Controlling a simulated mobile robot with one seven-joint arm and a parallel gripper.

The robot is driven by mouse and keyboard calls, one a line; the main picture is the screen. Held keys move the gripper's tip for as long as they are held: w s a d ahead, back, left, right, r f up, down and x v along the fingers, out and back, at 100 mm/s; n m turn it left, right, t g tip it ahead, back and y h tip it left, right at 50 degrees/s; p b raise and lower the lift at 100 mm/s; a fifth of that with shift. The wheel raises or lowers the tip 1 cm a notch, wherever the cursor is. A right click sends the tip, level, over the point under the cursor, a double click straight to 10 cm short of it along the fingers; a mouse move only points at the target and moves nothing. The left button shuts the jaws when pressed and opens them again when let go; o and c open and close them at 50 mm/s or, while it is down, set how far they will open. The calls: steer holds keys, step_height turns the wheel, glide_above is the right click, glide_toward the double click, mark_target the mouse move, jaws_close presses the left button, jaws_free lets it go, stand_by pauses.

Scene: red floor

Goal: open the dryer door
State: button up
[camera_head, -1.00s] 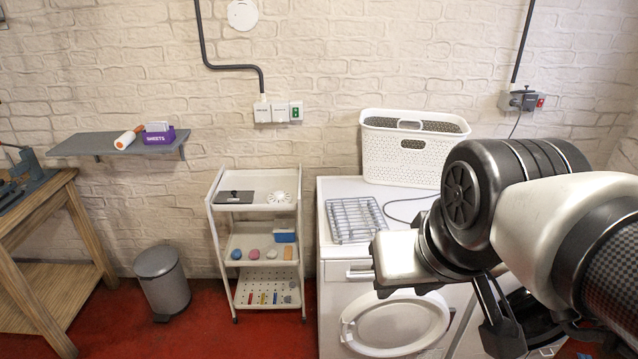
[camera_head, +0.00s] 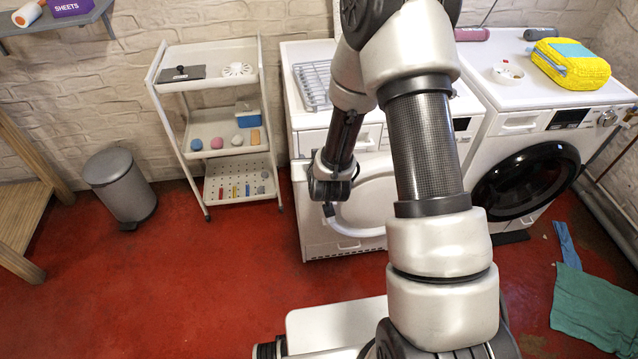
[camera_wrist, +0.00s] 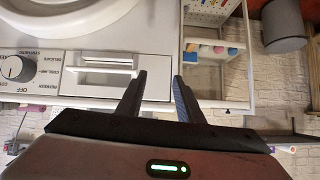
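The dryer (camera_head: 301,125) is the left white machine, partly behind my arm. Its round white door (camera_head: 372,208) is on the front and looks shut, though my arm covers part of it. My gripper (camera_head: 329,207) hangs in front of the dryer near the door's left side. In the wrist view, my gripper (camera_wrist: 159,88) has its two dark fingers apart with nothing between them. They point towards the dryer's panel, by the end of the drawer handle (camera_wrist: 104,60). A knob (camera_wrist: 14,68) sits to the left, and part of the door (camera_wrist: 62,20) shows at the top.
A washing machine (camera_head: 515,122) with a dark round door stands at the right. A white cart (camera_head: 160,95) and a grey bin (camera_head: 122,190) stand left of the dryer. Green cloth (camera_head: 595,308) lies on the floor at the right.

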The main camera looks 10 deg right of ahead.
steer(key=s+d+f+m+t+h+b, duration=0.1)
steer(key=s+f+b, duration=0.35)
steer(key=f, duration=0.85)
steer(key=s+d+f+t+h+b, duration=0.1)
steer(key=s+f+h+b, duration=0.1)
steer(key=s+f, duration=0.8)
steer(key=a+b+x, duration=0.1)
steer(key=b+x, duration=0.3)
steer(key=x, duration=1.7)
steer(key=shift+f+b, duration=0.4)
steer(key=shift+a, duration=0.1)
jaws_close()
